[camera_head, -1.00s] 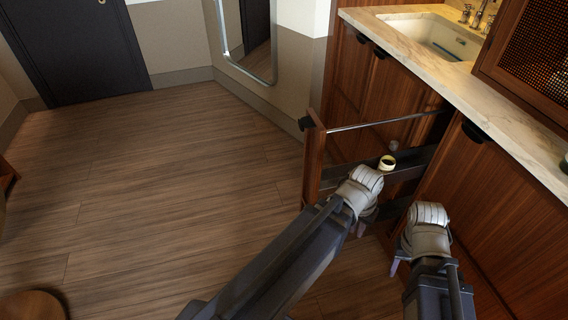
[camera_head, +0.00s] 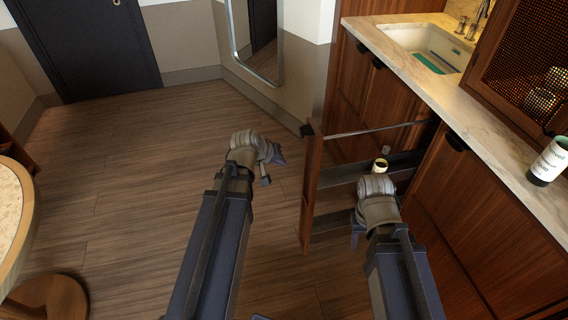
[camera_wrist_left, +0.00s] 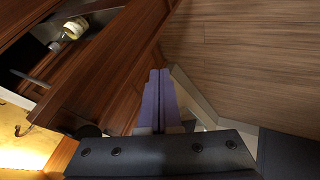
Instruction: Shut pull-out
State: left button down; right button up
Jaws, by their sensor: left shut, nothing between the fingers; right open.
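The pull-out stands open from the wooden cabinet, with a tall wooden front panel (camera_head: 312,190), a thin metal rail (camera_head: 375,130) and dark shelves behind. A small light-coloured jar (camera_head: 380,166) is inside it; the jar also shows in the left wrist view (camera_wrist_left: 75,27). My left gripper (camera_head: 270,168) is shut and empty, left of the panel on its outer side, apart from it in the head view. In the left wrist view its fingers (camera_wrist_left: 160,100) are together, beside the panel (camera_wrist_left: 110,70). My right gripper (camera_head: 357,236) is open, right of the panel by the lower shelf, partly hidden by its wrist.
The marble counter (camera_head: 420,60) with a sink (camera_head: 425,45) runs above the cabinets. A labelled bottle (camera_head: 548,162) stands on it at the right. The wooden floor (camera_head: 150,170) between is clear.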

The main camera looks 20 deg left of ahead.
aim_at(306, 167)
pick_arm(q)
jog(key=shift+w+d+f+b, duration=0.8)
jog(key=shift+w+f+b, duration=0.15)
jog(key=shift+w+f, duration=0.2)
jog(key=shift+w+d+f+b, duration=0.85)
jog(key=shift+w+f+b, duration=0.1)
jog(key=shift+w+f, duration=0.2)
jog(key=shift+w+d+f+b, duration=0.8)
jog(key=shift+w+f+b, duration=0.2)
jog(key=shift+w, duration=0.25)
pick_arm(e)
notch_tip(306, 167, down, 7)
jog(key=shift+r, duration=0.15)
